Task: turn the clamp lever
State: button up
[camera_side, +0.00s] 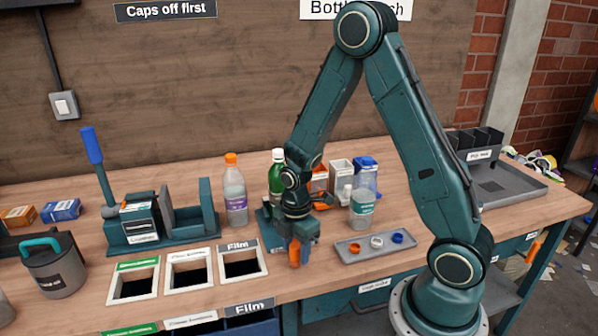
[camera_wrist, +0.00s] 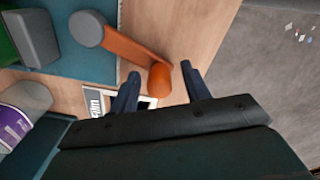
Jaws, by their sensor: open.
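The clamp lever is an orange bar (camera_wrist: 135,46) on a grey round pivot (camera_wrist: 87,28), with a rounded orange knob (camera_wrist: 160,79) at its free end. In the wrist view my gripper (camera_wrist: 162,88) is open, with one dark finger on each side of the knob. Gaps show between the fingers and the knob. In the side view the orange lever end (camera_side: 294,253) shows at my gripper (camera_side: 300,252), low near the bench's front. The teal clamp base (camera_side: 264,225) is partly hidden behind my gripper. A green bottle (camera_side: 277,172) with a white cap stands behind it.
An orange-capped bottle (camera_side: 235,192) stands to the left, and a teal-labelled bottle (camera_side: 361,208) to the right. A grey tray (camera_side: 374,252) with caps lies to the right. Framed bin openings (camera_side: 242,263) lie to the left. A blue-handled press (camera_side: 92,147) stands farther left.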

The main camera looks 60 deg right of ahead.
jog(key=shift+r, duration=0.1)
notch_tip(320, 180, up, 14)
jog(key=shift+f, duration=0.2)
dwell(0.6)
jog(key=shift+s+r, duration=0.1)
jog(key=s+a+r+m+t, duration=0.2)
jog(key=s+a+r+m, duration=0.1)
jog(key=s+r+m, duration=0.3)
jog(key=s+a+r+m+t, duration=0.3)
jog(key=s+r+m, duration=0.3)
jog(key=s+m, duration=0.2)
jog(key=shift+s+r+t, duration=0.15)
jog(key=shift+s+t, duration=0.15)
jog(key=shift+s, duration=0.15)
